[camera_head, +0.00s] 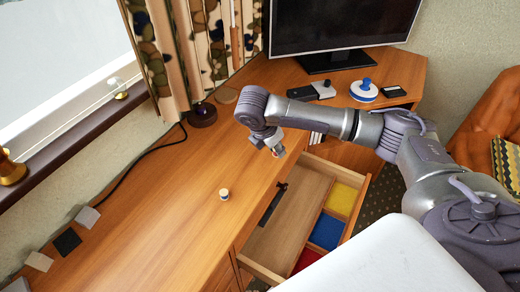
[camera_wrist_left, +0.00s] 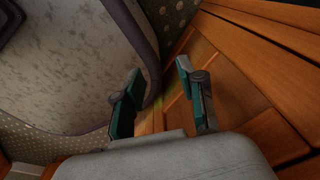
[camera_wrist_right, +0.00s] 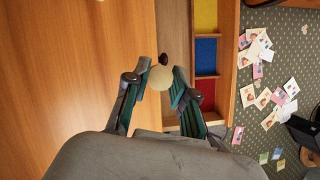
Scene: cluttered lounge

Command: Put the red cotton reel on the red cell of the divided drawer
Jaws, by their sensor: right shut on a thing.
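My right gripper (camera_head: 277,150) is above the desk edge beside the open divided drawer (camera_head: 262,271). It is shut on a small reel, whose pale round end (camera_wrist_right: 160,78) shows between the fingertips in the right wrist view. The fingers hide most of its side, so its colour is hard to tell. The drawer has a yellow cell (camera_head: 342,200), a blue cell (camera_head: 327,232) and a red cell (camera_head: 306,260), all empty, along its right side. The red cell also shows in the right wrist view (camera_wrist_right: 206,93). My left gripper (camera_wrist_left: 160,70) is open and empty.
Another small pale-ended reel (camera_head: 224,194) stands on the desk. A small dark object (camera_head: 282,187) is at the drawer's left side. A monitor (camera_head: 340,25) and a blue-knobbed white object (camera_head: 364,90) stand at the back. Cards (camera_wrist_right: 262,95) lie on the carpet.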

